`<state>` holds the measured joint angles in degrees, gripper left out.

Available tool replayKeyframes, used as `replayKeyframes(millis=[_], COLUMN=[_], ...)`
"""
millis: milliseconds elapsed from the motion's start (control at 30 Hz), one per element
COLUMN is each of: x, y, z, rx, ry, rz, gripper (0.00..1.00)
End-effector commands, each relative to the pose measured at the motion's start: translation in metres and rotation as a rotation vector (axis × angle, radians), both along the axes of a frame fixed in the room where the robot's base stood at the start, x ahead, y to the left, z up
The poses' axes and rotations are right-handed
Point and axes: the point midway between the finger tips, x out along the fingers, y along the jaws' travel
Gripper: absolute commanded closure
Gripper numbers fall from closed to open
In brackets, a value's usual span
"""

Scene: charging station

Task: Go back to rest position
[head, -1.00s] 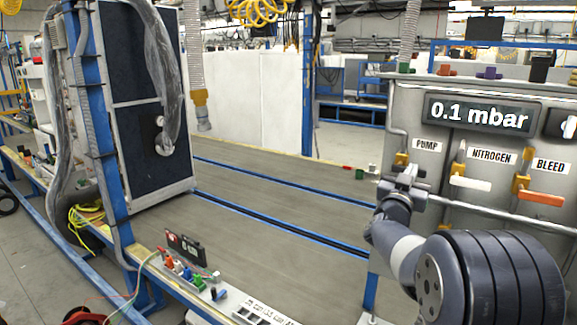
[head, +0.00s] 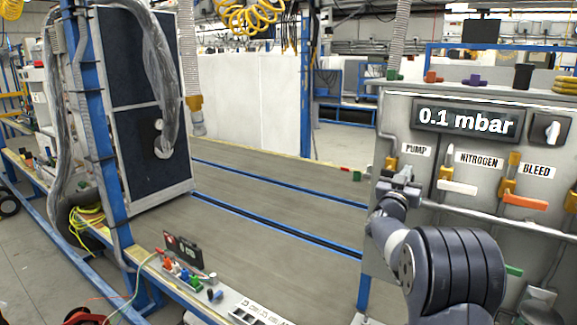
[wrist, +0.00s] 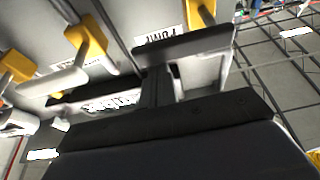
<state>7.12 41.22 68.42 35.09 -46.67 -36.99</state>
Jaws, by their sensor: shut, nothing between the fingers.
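My gripper (head: 402,183) is in front of the left end of the grey control panel (head: 400,128), just below the yellow PUMP valve (head: 391,163). Its jaws are shut and hold nothing. The PUMP handle is partly hidden by my gripper; I cannot tell whether they touch. The white NITROGEN handle (head: 457,187) and the orange BLEED handle (head: 526,202) lie to the right. The display (head: 467,121) reads 0.1 mbar.
A long grey platform (head: 270,205) with blue rails lies left of the panel. Coloured connectors (head: 185,272) sit on the front ledge. A ribbed hose (head: 188,60) hangs above.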

Motion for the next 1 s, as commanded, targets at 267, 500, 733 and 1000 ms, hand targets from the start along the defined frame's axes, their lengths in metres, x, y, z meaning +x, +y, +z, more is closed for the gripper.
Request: replayKeyframes(millis=[267,500,733,1000], x=[0.002,0.004,0.009,-0.011], y=[0.003,0.007,0.015,0.033], z=[0.016,0.021,0.037,0.045], rx=[-0.130,-0.218,-0.266,-0.265], ry=[0.089,0.150,0.173,0.179], rz=[0.001,0.002,0.003,0.003], gripper=[1.00,1.00,1.00,1.00])
